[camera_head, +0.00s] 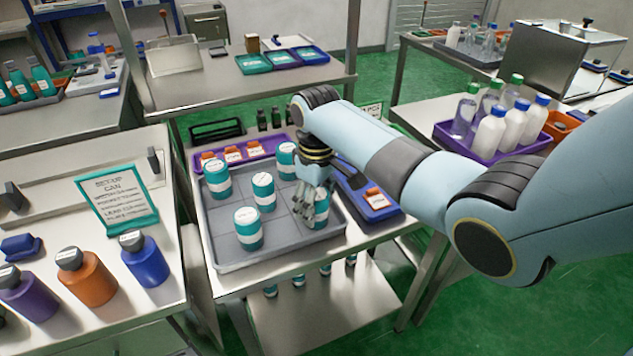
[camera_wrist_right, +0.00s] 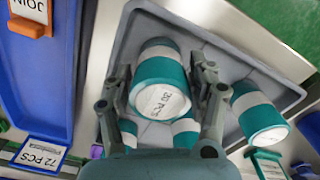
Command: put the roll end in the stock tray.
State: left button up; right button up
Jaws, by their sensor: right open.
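Several teal rolls with white bands and white top labels stand in a grey divided tray (camera_head: 330,245), including rolls on the left (camera_head: 217,178), in the middle (camera_head: 263,191), at the front (camera_head: 248,228) and at the back (camera_head: 286,160). My right gripper (camera_head: 314,208) points down over the tray's right part, its fingers apart. A roll (camera_head: 322,212) is partly hidden behind them. In the right wrist view, a roll labelled "20 PCS" (camera_wrist_right: 161,88) shows between the open fingers (camera_wrist_right: 160,68); contact cannot be told. Another roll (camera_wrist_right: 259,112) stands beside the right finger. My left gripper is not in view.
A blue tray (camera_head: 378,212) with an orange tag adjoins the grey tray's right side; a purple tray (camera_head: 258,150) with orange items lies behind. Bottles stand on the left table (camera_head: 45,180) and in a purple crate (camera_head: 474,150) at right. More rolls stand on the lower shelf (camera_head: 330,300).

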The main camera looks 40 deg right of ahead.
notch_tip(320, 180, up, 10)
jog(key=shift+r, duration=0.25)
dwell(0.5)
